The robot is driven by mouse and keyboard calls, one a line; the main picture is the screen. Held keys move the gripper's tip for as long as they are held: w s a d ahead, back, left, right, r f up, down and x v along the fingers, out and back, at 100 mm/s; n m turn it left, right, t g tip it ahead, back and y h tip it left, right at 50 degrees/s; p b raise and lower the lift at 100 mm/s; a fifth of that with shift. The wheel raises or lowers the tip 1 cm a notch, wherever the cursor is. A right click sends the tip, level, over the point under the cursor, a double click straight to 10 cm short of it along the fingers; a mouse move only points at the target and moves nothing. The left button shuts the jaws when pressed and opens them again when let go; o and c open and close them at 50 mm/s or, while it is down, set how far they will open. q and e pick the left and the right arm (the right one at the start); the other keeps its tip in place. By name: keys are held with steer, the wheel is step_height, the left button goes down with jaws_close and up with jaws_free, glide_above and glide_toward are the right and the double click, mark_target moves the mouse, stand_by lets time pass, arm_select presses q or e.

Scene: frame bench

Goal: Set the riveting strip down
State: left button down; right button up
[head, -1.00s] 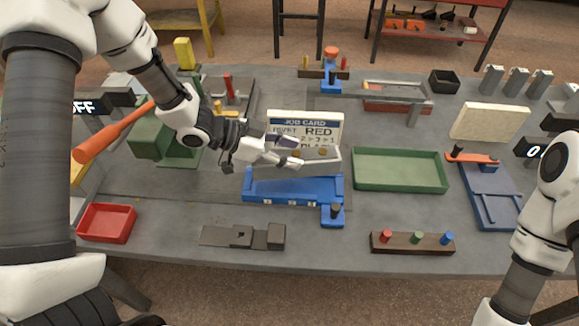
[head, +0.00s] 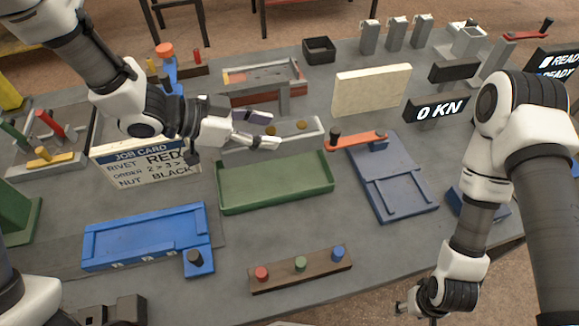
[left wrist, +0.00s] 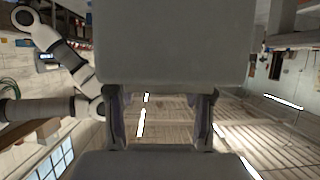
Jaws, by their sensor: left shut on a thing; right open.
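The riveting strip (head: 312,134) is a pale grey narrow piece with two copper-coloured dots on top. My left gripper (head: 270,133) is shut on its left part, just behind the green tray (head: 275,205) in the head view. I cannot tell whether the strip touches anything below. The left wrist view shows the left gripper's fingers (left wrist: 160,118) and large grey surfaces above and below, against the room's ceiling; I cannot identify the strip there. My right gripper (head: 405,305) is open and empty at the lower right, by the table's front edge.
A blue fixture (head: 145,235) and the job card (head: 145,170) are at left. A peg block (head: 300,272) lies in front of the tray. A cream panel (head: 372,90), orange lever (head: 355,141) and blue plate (head: 395,175) are at right. The green tray looks empty.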

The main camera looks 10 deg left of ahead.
arm_select(q)
steer(key=f, duration=0.1)
steer(key=s+f, duration=0.1)
steer(key=shift+s+a+f, duration=0.1)
steer(key=shift+s+f, duration=0.1)
steer(key=shift+f, duration=0.2)
steer(key=f, duration=0.4)
steer(key=w+f, duration=0.1)
steer(key=f, duration=0.1)
steer(key=shift+s+f, duration=0.15)
steer(key=shift+f, duration=0.25)
arm_select(e)
steer(key=shift+s, duration=0.3)
steer(key=shift+f, duration=0.1)
arm_select(q)
steer(key=shift+f, duration=0.2)
steer(key=shift+c, duration=2.2)
jaws_free()
steer(key=shift+r, duration=0.15)
